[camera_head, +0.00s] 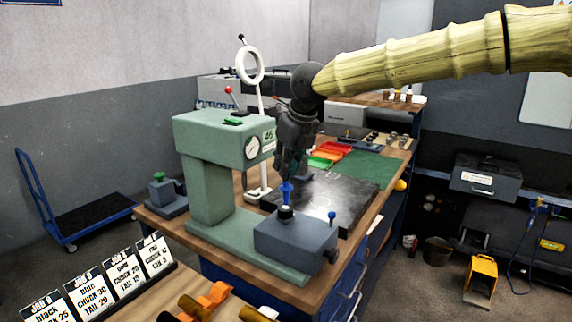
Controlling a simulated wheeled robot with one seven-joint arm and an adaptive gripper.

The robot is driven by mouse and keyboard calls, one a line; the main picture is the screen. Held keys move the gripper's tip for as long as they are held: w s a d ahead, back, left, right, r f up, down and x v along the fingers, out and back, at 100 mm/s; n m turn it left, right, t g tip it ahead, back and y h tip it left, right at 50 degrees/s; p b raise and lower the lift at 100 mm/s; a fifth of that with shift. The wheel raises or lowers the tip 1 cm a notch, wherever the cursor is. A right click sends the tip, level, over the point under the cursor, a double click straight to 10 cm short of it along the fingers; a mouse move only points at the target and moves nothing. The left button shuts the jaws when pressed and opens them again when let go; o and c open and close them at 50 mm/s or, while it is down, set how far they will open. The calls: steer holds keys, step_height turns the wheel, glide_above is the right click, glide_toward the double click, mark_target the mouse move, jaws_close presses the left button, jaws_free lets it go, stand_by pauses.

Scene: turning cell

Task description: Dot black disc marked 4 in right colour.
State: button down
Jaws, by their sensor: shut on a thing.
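My gripper (288,178) is black and points down over the workbench, beside the green machine. It is shut on a small blue thing (287,193), perhaps a dotting pen or a knob. I cannot make out a black disc marked 4.
The green machine (212,190) with a dial stands left of my gripper, a white ring-topped stand (259,100) behind it. A dark plate (345,200) and red and green trays (333,150) lie right. Job cards (118,268) stand front left.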

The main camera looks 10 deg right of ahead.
steer(key=shift+f, duration=0.45)
stand_by(0.5)
steer(key=shift+f+p, duration=0.1)
steer(key=shift+p, duration=0.25)
stand_by(2.3)
steer(key=shift+r+p, duration=3.55)
